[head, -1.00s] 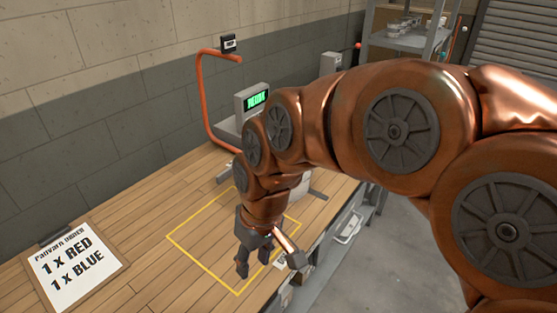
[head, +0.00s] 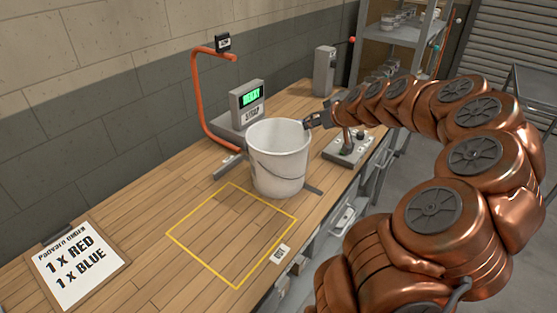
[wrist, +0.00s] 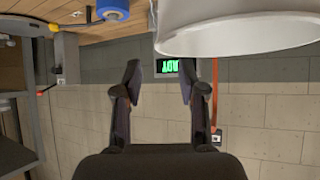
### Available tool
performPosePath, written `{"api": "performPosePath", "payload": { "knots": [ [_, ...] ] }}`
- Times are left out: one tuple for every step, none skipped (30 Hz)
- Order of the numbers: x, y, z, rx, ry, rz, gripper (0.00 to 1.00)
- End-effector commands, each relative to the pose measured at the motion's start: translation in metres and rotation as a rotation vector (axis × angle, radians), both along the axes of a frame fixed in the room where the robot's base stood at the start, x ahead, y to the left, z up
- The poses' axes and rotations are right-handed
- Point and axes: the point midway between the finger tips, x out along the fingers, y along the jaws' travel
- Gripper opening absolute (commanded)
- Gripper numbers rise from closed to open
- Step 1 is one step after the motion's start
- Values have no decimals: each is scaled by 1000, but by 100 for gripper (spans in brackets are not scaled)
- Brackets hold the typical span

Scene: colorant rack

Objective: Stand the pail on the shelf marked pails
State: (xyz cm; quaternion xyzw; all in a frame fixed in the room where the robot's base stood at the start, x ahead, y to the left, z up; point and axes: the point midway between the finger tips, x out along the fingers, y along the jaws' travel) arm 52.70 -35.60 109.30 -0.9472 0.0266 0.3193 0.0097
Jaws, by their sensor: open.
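The white pail (head: 280,165) stands upright on the workbench, by the scale with a green display, its wire handle hanging down the front. My gripper (head: 309,122) is just right of its rim at rim height; I cannot tell whether it touches. In the wrist view, my gripper (wrist: 160,78) is open with nothing between the fingers. The pail also shows there at the top right (wrist: 235,32), outside the fingers. A grey metal shelf rack (head: 408,40) stands at the back right. No pails label is readable on it.
A yellow-outlined square (head: 232,235) on the bench is empty. An order card (head: 76,263) lies at left. An orange curved post (head: 197,95) rises beside the scale (head: 247,108). A control box with a lever (head: 348,148) sits right of the pail. Small pots occupy the rack.

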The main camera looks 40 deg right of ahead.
Motion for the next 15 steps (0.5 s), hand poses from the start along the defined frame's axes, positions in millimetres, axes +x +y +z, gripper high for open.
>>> {"api": "performPosePath", "payload": {
  "knots": [
    [1,-2,-1,0,-1,-2,41],
    [3,-3,-2,-1,-1,-3,41],
    [5,-2,-3,-1,-1,-2,41],
    [7,-2,-4,-1,-1,-1,41],
    [9,-2,-6,0,-1,0,41],
    [12,-2,-8,0,-1,0,41],
    [14,-2,-9,0,0,0,41],
    [16,-2,-11,-1,0,-1,41],
    [18,-2,-13,0,0,-1,41],
    [19,-3,-14,0,0,-2,41],
    [20,-3,-15,0,0,-2,41],
    [21,-3,-16,0,0,-2,41],
    [22,-3,-17,-1,0,-2,41],
    [23,-3,-18,-1,0,-1,41],
    [26,-2,-20,-1,1,-1,41]
  ]
}}
